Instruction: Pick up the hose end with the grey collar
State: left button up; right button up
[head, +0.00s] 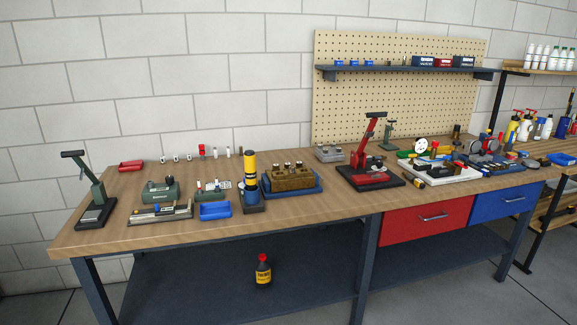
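I cannot make out a hose end with a grey collar in the head view. The wooden workbench (330,203) carries many small parts and tools. At its right end is a crowded cluster with a white board (440,173) and a white round disc (420,145). Colored pieces there are too small to tell apart. Neither of my grippers is in view.
A green press (97,198) stands at the left end of the bench and a red press (371,150) right of the middle. A blue tray (215,211) sits near the front edge. A dark bottle (263,272) stands on the lower shelf.

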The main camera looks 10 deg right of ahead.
aim_at(369, 157)
jog(key=i+l+z, duration=0.2)
jog(key=i+z, duration=0.2)
jog(key=i, duration=0.15)
jog(key=i+z, duration=0.45)
jog(key=i+j+z, duration=0.1)
jog(key=i+z, duration=0.3)
jog(key=i, duration=0.5)
